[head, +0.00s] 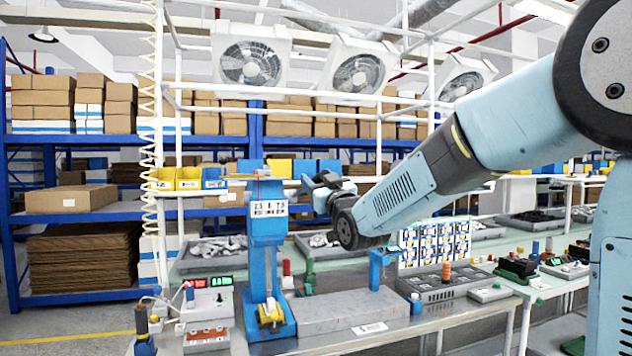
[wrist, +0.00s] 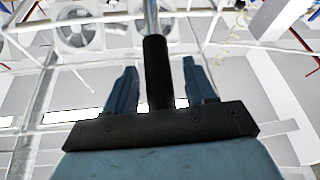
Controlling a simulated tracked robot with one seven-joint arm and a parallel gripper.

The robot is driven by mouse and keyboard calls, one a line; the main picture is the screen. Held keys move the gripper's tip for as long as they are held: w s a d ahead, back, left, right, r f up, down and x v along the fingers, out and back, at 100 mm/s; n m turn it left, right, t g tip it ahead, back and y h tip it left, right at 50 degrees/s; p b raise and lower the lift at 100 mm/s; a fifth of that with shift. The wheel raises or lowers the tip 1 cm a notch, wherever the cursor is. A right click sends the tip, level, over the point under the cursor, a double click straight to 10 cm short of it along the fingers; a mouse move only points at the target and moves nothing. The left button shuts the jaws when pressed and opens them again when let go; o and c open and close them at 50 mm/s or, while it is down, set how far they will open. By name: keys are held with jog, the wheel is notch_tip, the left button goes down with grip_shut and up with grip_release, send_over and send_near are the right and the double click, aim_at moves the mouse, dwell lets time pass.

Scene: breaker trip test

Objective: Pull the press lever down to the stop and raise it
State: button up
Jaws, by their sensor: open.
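The blue press (head: 268,225) stands upright on the bench left of centre in the head view, with a white label on its head. My gripper (head: 312,184) is just right of the press head, at about its height. In the wrist view my gripper (wrist: 160,72) is open. The lever's black grip (wrist: 156,85) lies between its two blue fingers, with a gap visible on each side. The lever's metal rod (wrist: 150,17) runs on beyond the fingertips. In the head view the lever is hard to make out beside my gripper. Its angle is unclear.
A grey block (head: 345,310) lies on the bench right of the press foot. A small blue stand (head: 376,270) rises beside it. A white box with a green display (head: 210,298) sits left of the press. Yellow bins (head: 178,179) hang behind. My arm crosses the right side.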

grip_shut()
dwell(0.6)
